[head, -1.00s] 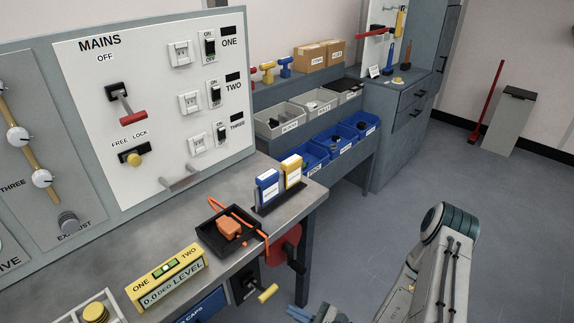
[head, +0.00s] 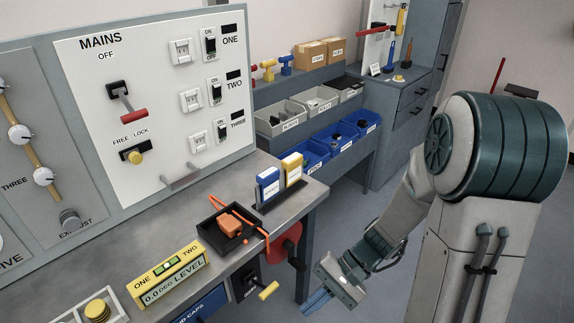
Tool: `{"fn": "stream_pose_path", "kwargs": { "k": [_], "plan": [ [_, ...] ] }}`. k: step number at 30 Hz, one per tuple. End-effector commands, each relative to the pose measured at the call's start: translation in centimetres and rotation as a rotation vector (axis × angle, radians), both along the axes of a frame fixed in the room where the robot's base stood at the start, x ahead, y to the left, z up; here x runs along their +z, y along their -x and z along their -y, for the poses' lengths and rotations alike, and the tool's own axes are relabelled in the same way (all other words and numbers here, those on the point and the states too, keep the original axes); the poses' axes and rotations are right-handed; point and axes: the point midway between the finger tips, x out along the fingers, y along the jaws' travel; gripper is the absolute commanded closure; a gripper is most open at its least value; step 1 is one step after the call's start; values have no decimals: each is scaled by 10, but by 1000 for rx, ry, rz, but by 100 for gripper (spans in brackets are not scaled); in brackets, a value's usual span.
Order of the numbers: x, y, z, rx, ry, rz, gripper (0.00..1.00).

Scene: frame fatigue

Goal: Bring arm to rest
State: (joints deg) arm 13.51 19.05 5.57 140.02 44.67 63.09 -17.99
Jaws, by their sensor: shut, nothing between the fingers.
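My arm (head: 490,150) stands large at the right of the head view, its elbow raised and its forearm folded down to the left. My gripper (head: 316,301) hangs low, beyond the right front corner of the workbench. Its blue fingers are together with nothing between them, and it is apart from the bench.
The workbench (head: 215,281) carries a black tray (head: 205,231) with an orange item, a yellow level (head: 168,277) and blue and yellow booklets. A red reel (head: 291,247) and a yellow-handled crank (head: 268,290) project from its edge. Blue bins (head: 362,124) stand behind. Floor shows around my arm.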

Motion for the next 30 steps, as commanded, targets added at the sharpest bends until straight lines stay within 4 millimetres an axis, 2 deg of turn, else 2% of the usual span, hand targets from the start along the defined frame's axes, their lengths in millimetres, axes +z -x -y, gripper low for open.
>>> {"fn": "stream_pose_path", "kwargs": {
  "k": [12,21,26,27,30],
  "plan": [
    [62,12,49,239,407,373,100],
    [114,13,83,310,667,662,100],
    [132,13,93,320,742,754,100],
    [134,13,95,320,752,767,94],
    [137,13,96,321,766,783,67]
  ]
}}
